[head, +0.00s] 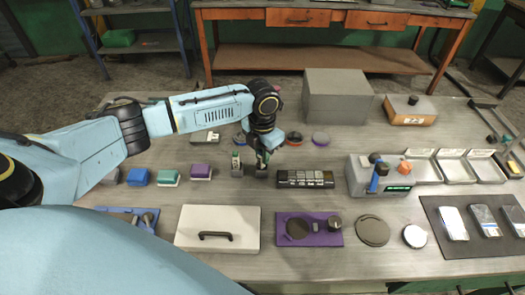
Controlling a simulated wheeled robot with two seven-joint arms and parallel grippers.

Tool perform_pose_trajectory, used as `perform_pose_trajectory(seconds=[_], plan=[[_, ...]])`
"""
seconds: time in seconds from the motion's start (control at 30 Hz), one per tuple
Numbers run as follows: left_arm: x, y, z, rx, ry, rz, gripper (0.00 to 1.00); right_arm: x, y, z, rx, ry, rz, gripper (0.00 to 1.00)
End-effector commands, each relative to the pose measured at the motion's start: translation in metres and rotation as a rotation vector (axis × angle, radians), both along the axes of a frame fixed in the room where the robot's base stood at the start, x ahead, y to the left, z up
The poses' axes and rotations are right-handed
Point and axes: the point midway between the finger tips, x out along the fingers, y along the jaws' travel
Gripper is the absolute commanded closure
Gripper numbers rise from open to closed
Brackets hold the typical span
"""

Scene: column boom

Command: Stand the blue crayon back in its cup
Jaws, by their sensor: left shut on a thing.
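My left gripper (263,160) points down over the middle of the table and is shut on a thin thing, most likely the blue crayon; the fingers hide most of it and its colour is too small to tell. A small dark grey cup (262,173) stands right under the fingertips. I cannot tell whether the thin thing's lower end is inside this cup or just above it. A second small grey cup (237,171) stands just left of it, with something upright and pale green in it. My right gripper is not in view.
A black keypad (305,179) lies close right of the cups. A grey device (366,178) with a blue lever stands farther right. Blue, green and purple blocks (201,172) sit left. A white lidded panel (218,229) and purple tray (309,237) lie in front. A big grey box (337,95) stands behind.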

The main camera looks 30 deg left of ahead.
Motion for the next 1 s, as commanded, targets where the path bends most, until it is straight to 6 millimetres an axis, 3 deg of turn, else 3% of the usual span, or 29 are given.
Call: perform_pose_trajectory(seconds=[0.17,0.2,0.37,0.73,1.0], plan=[[0.000,0.000,0.000,0.000,0.000,0.000,1.00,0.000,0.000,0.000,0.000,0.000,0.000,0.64],[0.000,0.000,0.000,0.000,0.000,0.000,0.79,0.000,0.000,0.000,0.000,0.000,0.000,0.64],[0.000,0.000,0.000,0.000,0.000,0.000,0.59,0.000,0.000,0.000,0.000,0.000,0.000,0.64],[0.001,0.000,0.008,0.000,-0.002,-0.001,0.59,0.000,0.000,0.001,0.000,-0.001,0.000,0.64],[0.001,0.000,0.060,0.000,-0.005,-0.001,0.59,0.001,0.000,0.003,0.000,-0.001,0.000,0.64]])
